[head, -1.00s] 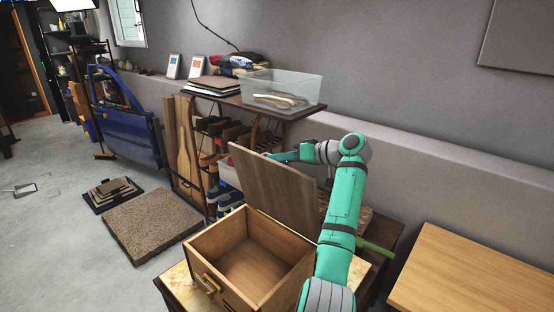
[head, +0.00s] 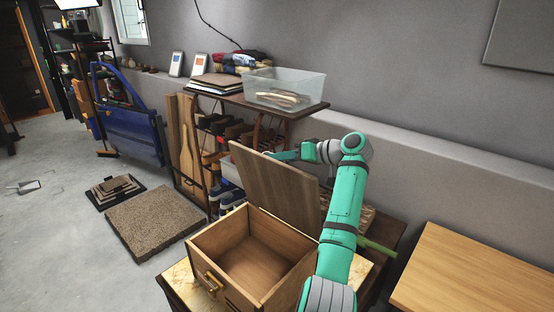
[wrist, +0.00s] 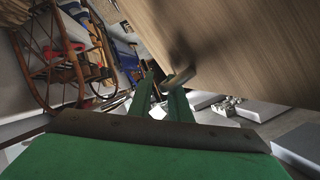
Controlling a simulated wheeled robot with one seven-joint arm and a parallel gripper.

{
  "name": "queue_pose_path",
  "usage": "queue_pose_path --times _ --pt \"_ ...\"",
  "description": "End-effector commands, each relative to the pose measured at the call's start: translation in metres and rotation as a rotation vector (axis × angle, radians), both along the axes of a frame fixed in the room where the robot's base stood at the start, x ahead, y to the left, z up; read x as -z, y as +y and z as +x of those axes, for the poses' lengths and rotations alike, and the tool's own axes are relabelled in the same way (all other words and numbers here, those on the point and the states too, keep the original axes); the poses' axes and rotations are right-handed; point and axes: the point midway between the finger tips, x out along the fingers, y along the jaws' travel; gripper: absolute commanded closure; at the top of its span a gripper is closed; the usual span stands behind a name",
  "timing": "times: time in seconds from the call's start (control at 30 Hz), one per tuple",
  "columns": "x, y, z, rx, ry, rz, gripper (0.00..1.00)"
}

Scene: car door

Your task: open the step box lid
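The wooden step box (head: 213,247) stands on a low table, and its empty interior shows in the head view. Its lid (head: 275,187) is raised and leans back steeply from the rear edge of the box. In the wrist view the lid (wrist: 240,45) fills the upper right, with a small tab (wrist: 179,78) at its edge. My gripper (head: 284,155) is at the top edge of the lid, on its back side. In the wrist view its two green fingers (wrist: 160,88) stand apart with a gap between them. The right fingertip is close to the tab; I cannot tell whether they touch.
A shelf rack (head: 305,108) with a clear bin (head: 285,82) stands behind the lid. A wooden table (head: 480,270) is at the right. A brown mat (head: 153,220) lies on the floor at the left, and a blue car door (head: 130,130) stands beyond it.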

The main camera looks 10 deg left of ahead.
Motion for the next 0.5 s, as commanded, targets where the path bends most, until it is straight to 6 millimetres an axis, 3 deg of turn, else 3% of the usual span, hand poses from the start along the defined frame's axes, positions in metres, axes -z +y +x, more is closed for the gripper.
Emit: queue_pose_path --times 0.17,0.5 --pt "-0.007 -0.016 -0.005 0.002 -0.003 0.001 0.83" --pt "-0.028 -0.07 -0.023 -0.001 0.0 -0.001 0.83"
